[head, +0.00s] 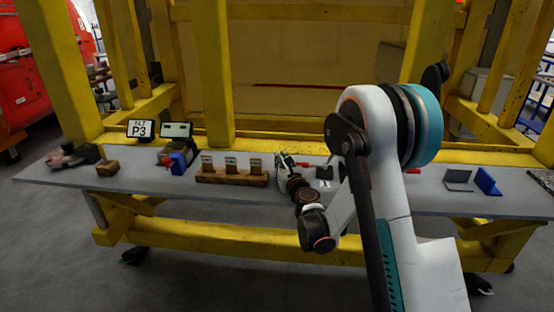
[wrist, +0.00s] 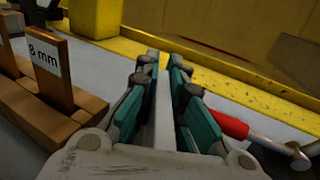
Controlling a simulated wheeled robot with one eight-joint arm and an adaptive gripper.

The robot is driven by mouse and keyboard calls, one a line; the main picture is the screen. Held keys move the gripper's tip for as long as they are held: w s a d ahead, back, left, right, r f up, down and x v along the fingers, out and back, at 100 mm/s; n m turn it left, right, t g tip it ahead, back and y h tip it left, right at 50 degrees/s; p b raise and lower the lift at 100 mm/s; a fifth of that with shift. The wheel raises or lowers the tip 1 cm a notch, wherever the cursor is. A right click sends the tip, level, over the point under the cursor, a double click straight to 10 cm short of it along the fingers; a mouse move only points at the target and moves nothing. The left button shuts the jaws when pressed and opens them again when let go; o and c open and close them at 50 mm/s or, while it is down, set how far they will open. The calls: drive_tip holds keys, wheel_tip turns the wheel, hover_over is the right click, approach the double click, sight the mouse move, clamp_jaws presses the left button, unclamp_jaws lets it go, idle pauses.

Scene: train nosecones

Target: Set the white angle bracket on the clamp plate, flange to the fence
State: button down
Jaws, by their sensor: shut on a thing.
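My gripper (head: 283,160) is over the middle of the bench, just right of the wooden rack. In the wrist view my gripper (wrist: 163,65) has its teal pads closed on a thin, pale upright strip (wrist: 164,120), which looks like the white angle bracket. The rest of the bracket is hidden by the fingers. A red handle on a metal rod (wrist: 232,124), like a clamp lever, lies close to the right finger; a small red piece (head: 302,164) also shows beside my gripper in the head view. I cannot clearly make out the clamp plate or fence.
A wooden rack (head: 231,178) with upright labelled pieces stands left of my gripper; one label reads 8 mm (wrist: 44,54). A P3 sign (head: 139,129), a blue object (head: 178,163) and a wooden block (head: 107,168) are further left. A blue angled piece (head: 487,181) is at right.

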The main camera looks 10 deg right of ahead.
drive_tip(key=shift+s+d+f, duration=0.1)
drive_tip(key=shift+f, duration=0.65)
drive_tip(key=shift+s+r, duration=0.25)
drive_tip(key=shift+s, duration=0.05)
drive_tip(key=shift+w+f, duration=0.1)
drive_tip(key=c, duration=1.7)
unclamp_jaws()
